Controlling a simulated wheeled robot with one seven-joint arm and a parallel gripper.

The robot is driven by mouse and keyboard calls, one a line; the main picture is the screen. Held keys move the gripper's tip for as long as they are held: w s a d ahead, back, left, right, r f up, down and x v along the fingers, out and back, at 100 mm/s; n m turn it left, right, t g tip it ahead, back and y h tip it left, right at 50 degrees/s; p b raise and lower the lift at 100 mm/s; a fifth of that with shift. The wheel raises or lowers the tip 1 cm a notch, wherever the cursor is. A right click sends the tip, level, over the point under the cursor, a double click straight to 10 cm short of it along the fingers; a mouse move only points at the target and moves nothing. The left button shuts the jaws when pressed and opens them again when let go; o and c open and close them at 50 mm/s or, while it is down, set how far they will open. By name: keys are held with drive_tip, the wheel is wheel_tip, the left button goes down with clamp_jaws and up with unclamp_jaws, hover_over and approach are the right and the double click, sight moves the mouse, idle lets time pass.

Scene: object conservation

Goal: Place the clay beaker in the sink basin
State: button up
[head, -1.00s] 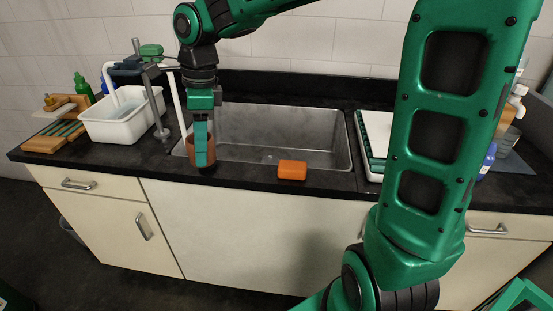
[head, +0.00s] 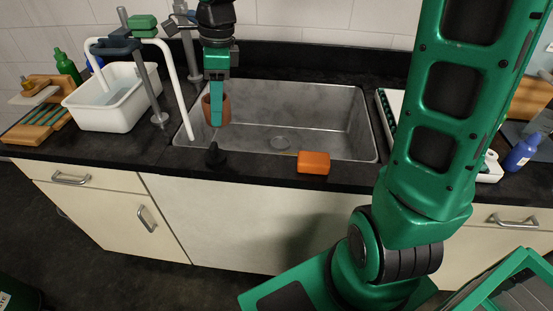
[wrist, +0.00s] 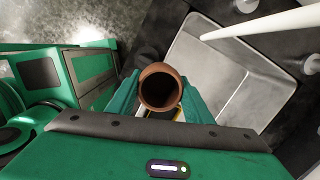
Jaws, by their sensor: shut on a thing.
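The clay beaker (head: 206,110) is a reddish-brown open cup. My gripper (head: 217,106) is shut on it and holds it upright over the left part of the grey metal sink basin (head: 300,110). In the wrist view the beaker (wrist: 160,87) sits between my two green fingers, mouth toward the camera, and looks empty. The basin (wrist: 205,65) shows beyond it to the right. I cannot tell how far the beaker is above the basin floor.
An orange block (head: 313,162) lies on the front counter edge. A small black knob-like thing (head: 214,155) stands at the front left rim. A white tub (head: 115,100) and a curved white pipe (head: 178,85) stand left of the basin. The basin's middle and right are clear.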

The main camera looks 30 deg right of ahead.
drive_tip(key=w+d+f+m, duration=0.1)
drive_tip(key=w+d+f, duration=0.1)
drive_tip(key=f, duration=0.7)
drive_tip(key=w+d+f+m, duration=0.1)
drive_tip(key=d+f, duration=0.3)
drive_tip(key=f, duration=0.5)
drive_tip(key=w+d+f+m, duration=0.1)
drive_tip(key=w+d+f, duration=0.1)
drive_tip(key=f, duration=0.6)
drive_tip(key=shift+w+d+f+m, duration=0.3)
drive_tip(key=shift+d+f+m, duration=0.1)
drive_tip(key=shift+d, duration=0.2)
drive_tip(key=shift+f, duration=2.45)
drive_tip(key=o, duration=1.2)
drive_tip(key=shift+f, duration=0.1)
drive_tip(key=r, duration=0.4)
drive_tip(key=d+r, duration=0.1)
drive_tip(key=r, duration=0.3)
drive_tip(key=s+r, duration=0.1)
drive_tip(key=r, duration=0.3)
drive_tip(key=shift+d, duration=0.3)
